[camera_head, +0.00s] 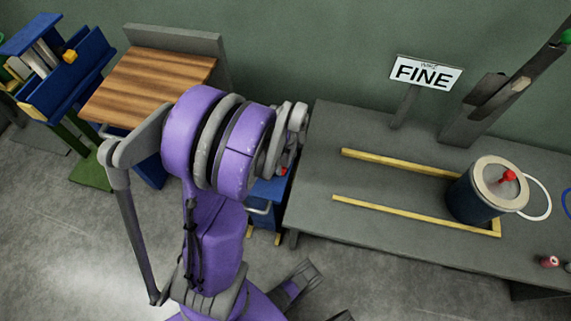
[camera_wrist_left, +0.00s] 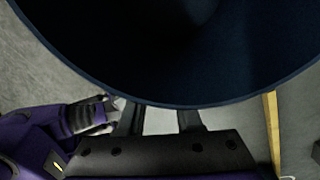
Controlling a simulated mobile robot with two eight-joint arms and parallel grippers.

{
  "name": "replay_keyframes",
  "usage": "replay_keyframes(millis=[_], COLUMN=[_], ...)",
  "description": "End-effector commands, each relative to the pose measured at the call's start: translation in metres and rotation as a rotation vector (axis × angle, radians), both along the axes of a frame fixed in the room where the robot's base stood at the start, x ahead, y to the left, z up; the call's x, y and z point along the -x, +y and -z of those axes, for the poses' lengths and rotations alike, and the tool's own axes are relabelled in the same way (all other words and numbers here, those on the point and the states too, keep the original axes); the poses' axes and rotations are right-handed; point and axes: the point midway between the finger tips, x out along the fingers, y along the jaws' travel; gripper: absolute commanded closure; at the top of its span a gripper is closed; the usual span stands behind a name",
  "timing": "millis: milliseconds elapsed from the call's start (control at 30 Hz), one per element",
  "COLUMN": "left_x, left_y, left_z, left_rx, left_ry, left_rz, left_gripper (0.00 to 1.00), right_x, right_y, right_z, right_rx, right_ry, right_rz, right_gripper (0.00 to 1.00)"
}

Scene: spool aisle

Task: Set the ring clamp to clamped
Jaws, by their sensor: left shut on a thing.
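A dark blue canister (camera_head: 468,197) with a beige lid (camera_head: 492,172) and a red knob (camera_head: 508,176) stands on the grey bench. No ring clamp can be made out for certain. My left gripper (camera_wrist_left: 160,112) is shut at the lower edge of a large dark blue round thing (camera_wrist_left: 190,60) that fills the top of the left wrist view. The exact point of contact is hidden. In the head view my purple left arm covers most of the left gripper (camera_head: 290,150), so its fingertips cannot be made out.
Two yellow rails (camera_head: 395,212) lie along the grey bench (camera_head: 330,170). A "FINE" sign (camera_head: 425,73) stands at its back. A white loop (camera_head: 540,203) lies beside the canister. A wooden-topped table (camera_head: 145,80) and a blue rack (camera_head: 70,80) stand at the left. Floor is open at lower left.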

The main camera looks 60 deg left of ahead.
Motion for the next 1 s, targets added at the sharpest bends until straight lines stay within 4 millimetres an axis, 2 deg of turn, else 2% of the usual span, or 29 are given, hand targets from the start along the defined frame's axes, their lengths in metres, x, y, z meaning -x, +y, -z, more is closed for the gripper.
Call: replay_keyframes(millis=[267, 300, 467, 767, 867, 1000], left_x=[0.002, 0.002, 0.002, 0.001, 0.001, 0.002], left_y=[0.002, 0.002, 0.002, 0.001, 0.001, 0.001], left_z=[0.0, 0.0, 0.0, -0.001, -0.01, -0.035], left_rx=[-0.005, -0.006, -0.004, -0.003, -0.004, -0.004], left_ry=[0.005, 0.006, 0.004, 0.003, 0.002, 0.002], left_rz=[-0.002, -0.002, -0.002, -0.001, -0.002, -0.002], left_gripper=[1.0, 0.63, 0.36, 0.36, 0.36, 0.36], right_x=[0.0, 0.0, 0.0, 0.0, 0.0, 0.0], right_y=[0.0, 0.0, 0.0, 0.0, 0.0, 0.0], right_z=[0.0, 0.0, 0.0, -0.001, -0.004, -0.015], right_rx=[0.0, 0.0, 0.0, 0.0, 0.0, 0.0], right_ry=[0.0, 0.0, 0.0, 0.0, -0.002, -0.005], right_rz=[0.0, 0.0, 0.0, 0.0, 0.0, 0.0], right_gripper=[0.5, 0.5, 0.5, 0.5, 0.5, 0.5])
